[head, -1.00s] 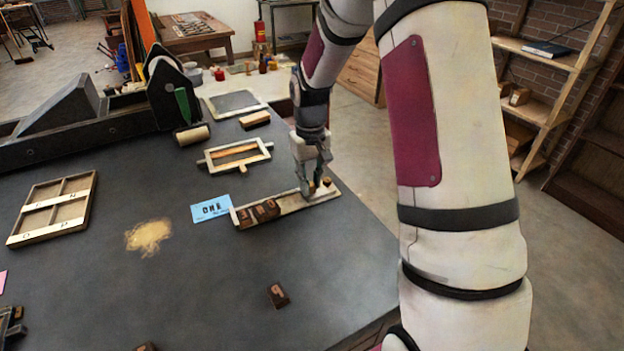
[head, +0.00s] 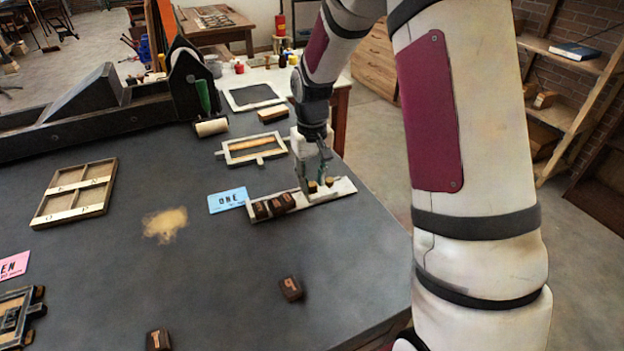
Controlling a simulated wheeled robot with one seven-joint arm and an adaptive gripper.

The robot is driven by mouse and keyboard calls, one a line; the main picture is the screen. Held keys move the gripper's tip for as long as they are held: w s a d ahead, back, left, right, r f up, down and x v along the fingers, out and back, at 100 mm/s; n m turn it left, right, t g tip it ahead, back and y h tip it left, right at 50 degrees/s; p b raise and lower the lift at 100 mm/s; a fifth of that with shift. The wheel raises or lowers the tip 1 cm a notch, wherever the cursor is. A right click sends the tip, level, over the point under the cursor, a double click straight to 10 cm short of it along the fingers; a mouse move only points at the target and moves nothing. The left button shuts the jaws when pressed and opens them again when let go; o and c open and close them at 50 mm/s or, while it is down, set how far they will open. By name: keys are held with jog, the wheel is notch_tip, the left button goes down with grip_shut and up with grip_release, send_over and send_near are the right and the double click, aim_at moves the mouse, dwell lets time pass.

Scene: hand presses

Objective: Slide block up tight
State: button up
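A pale narrow tray (head: 345,190) lies on the dark table. Several dark brown letter blocks (head: 273,206) stand side by side near its left end. Right of them is a bare stretch, then my gripper (head: 318,184), pointing down at the tray's right half. Two small tan-topped pieces (head: 328,182) show at my fingertips; which of them, if any, is the block to slide, I cannot tell. The fingers partly cover them, so I cannot see whether they grip one.
A wooden frame (head: 252,149) lies behind the tray, with a brayer (head: 212,127) to its left. Loose letter blocks lie in front (head: 290,289) and at the near edge (head: 158,340). A divided box (head: 75,193) sits left. The table between is mostly clear.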

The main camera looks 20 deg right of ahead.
aim_at(312, 183)
notch_tip(312, 183, up, 12)
jog(key=shift+f, duration=0.25)
